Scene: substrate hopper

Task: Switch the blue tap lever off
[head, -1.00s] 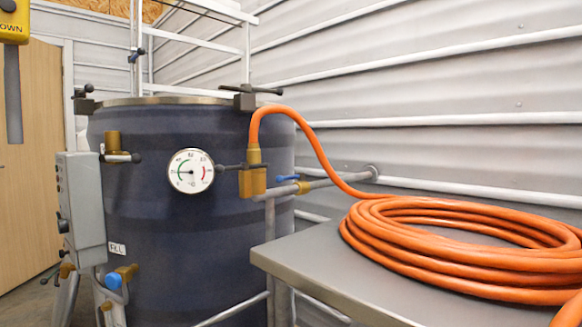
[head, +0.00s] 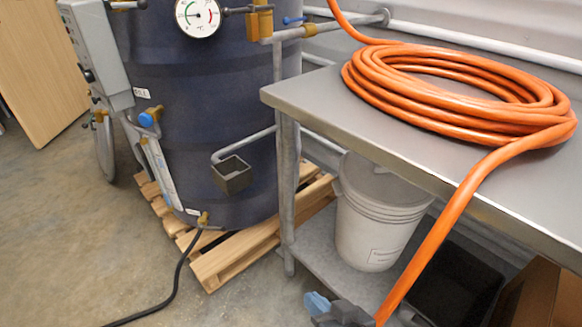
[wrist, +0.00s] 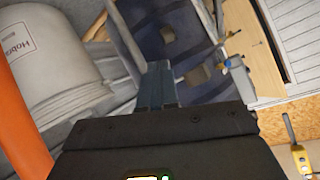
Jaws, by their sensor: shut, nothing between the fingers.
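My gripper (head: 317,302) is at the bottom of the head view, below the table's level and well away from both. In the wrist view its blue-grey fingers (wrist: 158,84) are together and empty. A small blue part (wrist: 229,63) shows beyond them; I cannot tell which handle it is.
A steel table (head: 310,92) bears a coiled orange hose (head: 400,85), whose end hangs over the front edge beside my gripper. A white bucket (head: 370,225) stands on the lower shelf. The drum stands on a wooden pallet (head: 240,258). Floor at the left is mostly clear.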

